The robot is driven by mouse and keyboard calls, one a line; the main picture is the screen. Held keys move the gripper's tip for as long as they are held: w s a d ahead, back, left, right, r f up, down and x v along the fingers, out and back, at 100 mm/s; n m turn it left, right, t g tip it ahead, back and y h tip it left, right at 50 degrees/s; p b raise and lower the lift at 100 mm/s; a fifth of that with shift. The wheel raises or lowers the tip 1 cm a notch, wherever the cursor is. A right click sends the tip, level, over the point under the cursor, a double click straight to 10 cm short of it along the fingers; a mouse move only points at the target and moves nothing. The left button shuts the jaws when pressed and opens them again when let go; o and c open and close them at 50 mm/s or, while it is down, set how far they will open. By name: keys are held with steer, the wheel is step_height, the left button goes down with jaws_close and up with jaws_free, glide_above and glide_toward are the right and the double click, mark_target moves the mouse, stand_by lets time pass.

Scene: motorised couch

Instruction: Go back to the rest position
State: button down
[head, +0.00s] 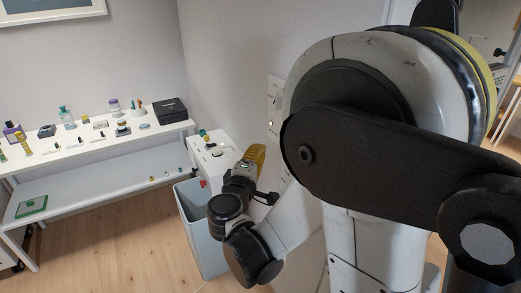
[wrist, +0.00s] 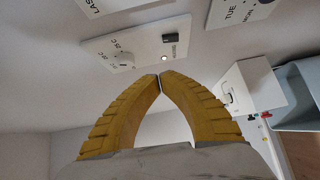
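My gripper (head: 256,156) has yellow ribbed fingers. In the wrist view its fingertips (wrist: 161,77) meet with nothing seen between them, so it is shut and empty. It is just in front of a white wall panel (wrist: 100,50) with a round knob (wrist: 124,60), a dark switch (wrist: 170,40) and a small lit lamp (wrist: 165,59). The fingertips look close to the panel's lower edge; whether they touch it I cannot tell. The panel shows partly in the head view (head: 273,95), cut off by my arm.
A white table (head: 75,152) at left holds bottles, small items and a black box (head: 169,111). A green tray (head: 31,206) lies on its lower shelf. Wooden floor in front is clear.

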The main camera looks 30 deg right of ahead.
stand_by(0.3)
steer(key=s+f+m+g+y, duration=0.3)
steer(key=s+m+g+y, duration=0.15)
steer(key=s, duration=0.45)
steer(key=s+a+f+m+g+y, duration=0.1)
steer(key=s+a+f+m+y, duration=0.1)
steer(key=s+a+m+y, duration=0.2)
steer(key=s+a+y, duration=0.3)
steer(key=s+a, duration=0.4)
steer(key=shift+s+a, duration=0.2)
steer(key=shift+m+y, duration=0.25)
